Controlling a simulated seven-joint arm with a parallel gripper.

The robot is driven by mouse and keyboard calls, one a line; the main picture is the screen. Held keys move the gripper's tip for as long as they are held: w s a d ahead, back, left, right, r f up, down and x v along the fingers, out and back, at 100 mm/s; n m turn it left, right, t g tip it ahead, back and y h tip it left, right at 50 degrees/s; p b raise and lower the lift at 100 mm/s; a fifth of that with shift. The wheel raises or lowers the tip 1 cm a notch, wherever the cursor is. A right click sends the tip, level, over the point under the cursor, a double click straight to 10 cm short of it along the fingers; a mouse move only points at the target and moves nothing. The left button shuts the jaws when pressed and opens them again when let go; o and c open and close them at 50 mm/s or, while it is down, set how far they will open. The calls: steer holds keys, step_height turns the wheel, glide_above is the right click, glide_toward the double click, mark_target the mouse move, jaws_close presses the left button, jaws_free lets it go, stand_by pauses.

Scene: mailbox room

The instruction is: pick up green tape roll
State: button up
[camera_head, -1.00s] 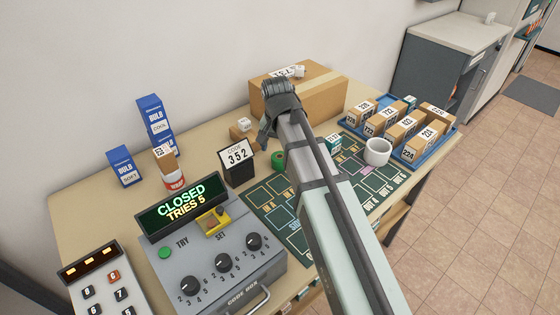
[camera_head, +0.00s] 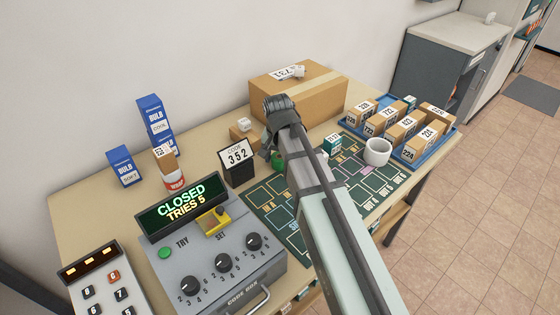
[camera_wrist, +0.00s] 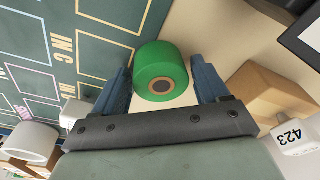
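The green tape roll (camera_wrist: 160,72) shows in the wrist view between the two blue fingers of my gripper (camera_wrist: 162,90). Gaps show on both sides of it, so the fingers are open and apart from it. In the head view, the green tape roll (camera_head: 278,160) is partly hidden behind my gripper (camera_head: 272,148); it sits on the table by the left edge of the green mat (camera_head: 262,198). I cannot tell the exact height of the fingers above the table.
A code stand reading 352 (camera_head: 237,163) is close left of my gripper. A large cardboard box (camera_head: 320,98) stands behind it. A white cup (camera_head: 377,152) and a blue tray (camera_head: 449,134) of small boxes are to the right. The code box (camera_head: 225,262) is in front.

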steer(key=c, duration=0.8)
